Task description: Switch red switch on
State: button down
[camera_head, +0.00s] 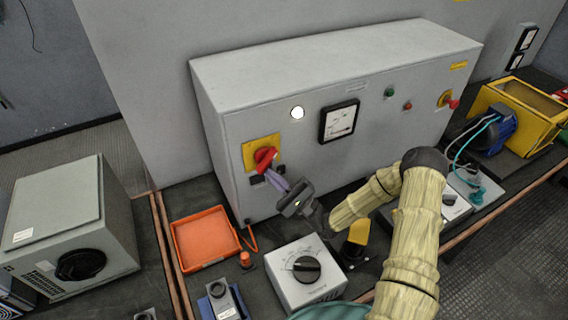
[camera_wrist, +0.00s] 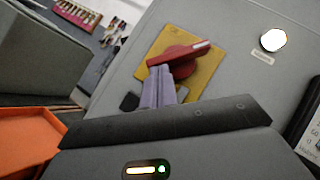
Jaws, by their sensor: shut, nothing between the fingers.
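The red switch (camera_head: 265,158) is a rotary handle on a yellow plate (camera_head: 251,152) at the left of the grey cabinet's front. In the wrist view the red switch (camera_wrist: 178,56) points up and to the right, tilted, with a pale mark near its end. My gripper (camera_head: 272,176) is shut and empty, its fingertips right at the lower side of the red handle. The fingers (camera_wrist: 160,85) also show in the wrist view, close together below the handle. They look to touch or nearly touch it; I cannot tell which.
The grey cabinet (camera_head: 290,75) carries a lit white lamp (camera_head: 297,113), a meter (camera_head: 339,121) and another red knob (camera_head: 453,103) at the right. An orange tray (camera_head: 205,238), a dial box (camera_head: 290,282) and a grey box (camera_head: 70,225) stand on the bench around my arm.

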jog(key=s+d+f+b, duration=0.1)
jog(key=s+d+b, duration=0.3)
jog(key=s+d, duration=0.4)
jog(key=d, duration=0.4)
jog(key=shift+f, duration=0.3)
